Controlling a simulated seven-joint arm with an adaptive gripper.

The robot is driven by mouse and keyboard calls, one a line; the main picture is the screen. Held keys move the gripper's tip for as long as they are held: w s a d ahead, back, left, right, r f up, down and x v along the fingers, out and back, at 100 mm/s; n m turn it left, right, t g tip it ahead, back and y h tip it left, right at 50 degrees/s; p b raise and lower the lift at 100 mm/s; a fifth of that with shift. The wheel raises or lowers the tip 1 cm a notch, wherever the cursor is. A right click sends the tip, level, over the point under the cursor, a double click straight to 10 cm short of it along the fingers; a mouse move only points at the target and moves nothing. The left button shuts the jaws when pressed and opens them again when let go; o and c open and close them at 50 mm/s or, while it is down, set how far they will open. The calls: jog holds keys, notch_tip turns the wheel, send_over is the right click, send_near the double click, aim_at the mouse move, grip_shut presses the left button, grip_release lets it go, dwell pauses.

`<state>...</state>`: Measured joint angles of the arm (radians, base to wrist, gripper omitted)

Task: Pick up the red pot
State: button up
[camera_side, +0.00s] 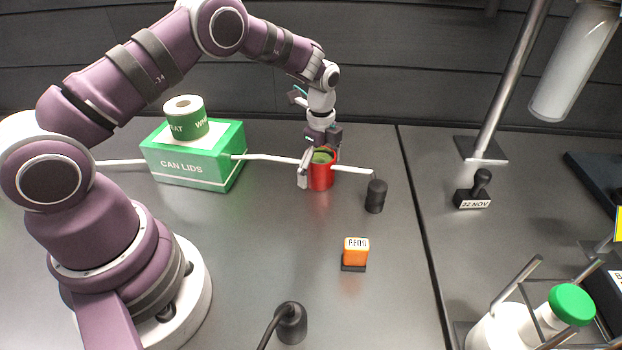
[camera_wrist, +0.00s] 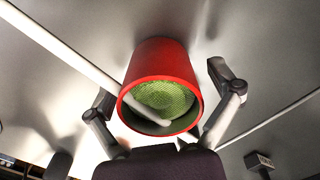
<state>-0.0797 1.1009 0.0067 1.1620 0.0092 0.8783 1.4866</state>
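The red pot (camera_side: 320,178) stands upright on the dark worktop, below my gripper (camera_side: 319,160) in the side view. Its open mouth shows green, textured contents. In the wrist view the red pot (camera_wrist: 158,58) lies between the two fingers of my gripper (camera_wrist: 163,88). The fingers are spread, one on each side, with a gap visible between each and the pot. One finger shows clearly beside the pot in the side view; the other is partly hidden. A pale rod-like end shows across the pot's mouth in the wrist view.
A white strip (camera_side: 268,157) runs past both sides of the pot, towards a black cylinder (camera_side: 376,196). A green CAN LIDS box (camera_side: 185,172) carrying a green roll (camera_side: 186,122) stands left. An orange block (camera_side: 355,250) is in front, a date stamp (camera_side: 476,190) right.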

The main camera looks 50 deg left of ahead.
jog(key=c, duration=1.2)
jog(key=shift+o, duration=0.2)
jog(key=shift+r, duration=0.15)
